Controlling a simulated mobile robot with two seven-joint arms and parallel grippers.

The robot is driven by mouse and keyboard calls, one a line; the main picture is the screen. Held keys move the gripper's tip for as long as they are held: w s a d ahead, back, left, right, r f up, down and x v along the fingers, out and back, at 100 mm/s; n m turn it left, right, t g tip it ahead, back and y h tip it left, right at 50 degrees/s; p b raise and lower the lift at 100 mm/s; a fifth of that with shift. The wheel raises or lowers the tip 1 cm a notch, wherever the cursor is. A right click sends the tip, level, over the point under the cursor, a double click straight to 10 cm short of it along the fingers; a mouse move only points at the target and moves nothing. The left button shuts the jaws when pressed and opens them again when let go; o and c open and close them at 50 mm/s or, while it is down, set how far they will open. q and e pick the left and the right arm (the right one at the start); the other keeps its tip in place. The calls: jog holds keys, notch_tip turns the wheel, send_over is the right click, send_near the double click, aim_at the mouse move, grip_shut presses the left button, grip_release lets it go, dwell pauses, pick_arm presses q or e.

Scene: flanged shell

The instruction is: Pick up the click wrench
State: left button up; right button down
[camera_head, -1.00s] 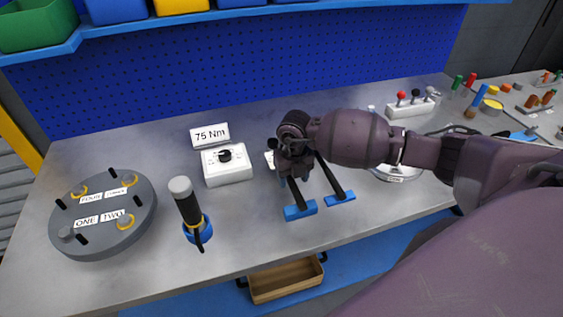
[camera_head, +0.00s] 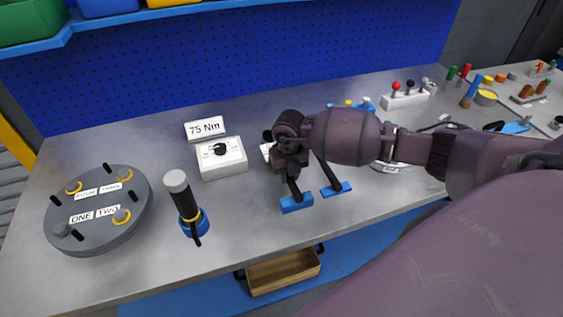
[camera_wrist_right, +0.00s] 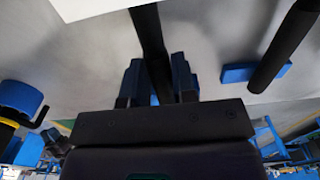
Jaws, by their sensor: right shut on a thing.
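Two black bars stand side by side on the bench, each above a blue block at its near end. My right gripper (camera_head: 291,172) is over the left bar (camera_head: 294,190), which I take to be the click wrench. In the right wrist view this bar (camera_wrist_right: 150,42) passes between the blue-tipped fingers (camera_wrist_right: 158,85), and the gripper is shut on it. The right bar (camera_head: 327,172) is free, and it also shows in the right wrist view (camera_wrist_right: 285,50). My gripper and forearm hide the bars' far ends. My left gripper is out of view.
A grey flanged disc (camera_head: 100,235) with pegs and a black-handled tool (camera_head: 183,200) in a blue base stand left. A white dial box (camera_head: 222,168) with a 75 Nm sign (camera_head: 205,128) is behind. A wooden tray (camera_head: 283,276) lies below the front edge.

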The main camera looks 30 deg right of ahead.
notch_tip(320, 180, up, 20)
dwell(0.6)
jog(key=shift+r, duration=0.1)
jog(key=c, duration=1.6)
grip_release()
grip_shut()
